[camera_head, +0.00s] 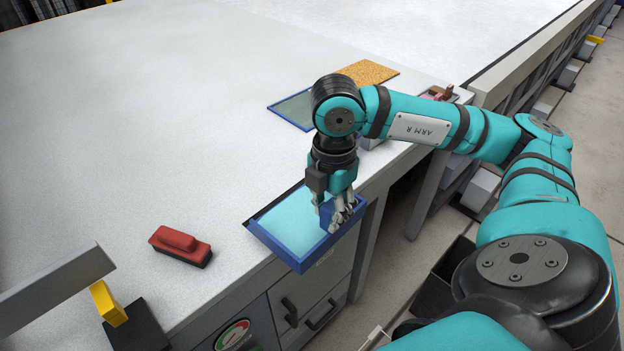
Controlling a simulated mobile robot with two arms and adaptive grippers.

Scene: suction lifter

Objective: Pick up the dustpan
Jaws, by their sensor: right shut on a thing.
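The dustpan (287,232) is a shallow pan with a light-blue inside and a dark-blue rim. It lies at the front edge of the white table, and its near corner juts out past the edge. My right gripper (338,216) reaches down from above and is shut on the dustpan at its right side, over a blue block-like part. The fingers hide part of that side. I cannot tell whether the pan still touches the table. My left gripper is not in view.
A red brush-like block (180,245) lies left of the dustpan. A cork board (368,73) and a grey-green blue-edged panel (294,109) lie behind my right arm. A yellow part (108,303) on a dark base stands at the lower left. The table's middle (150,120) is clear.

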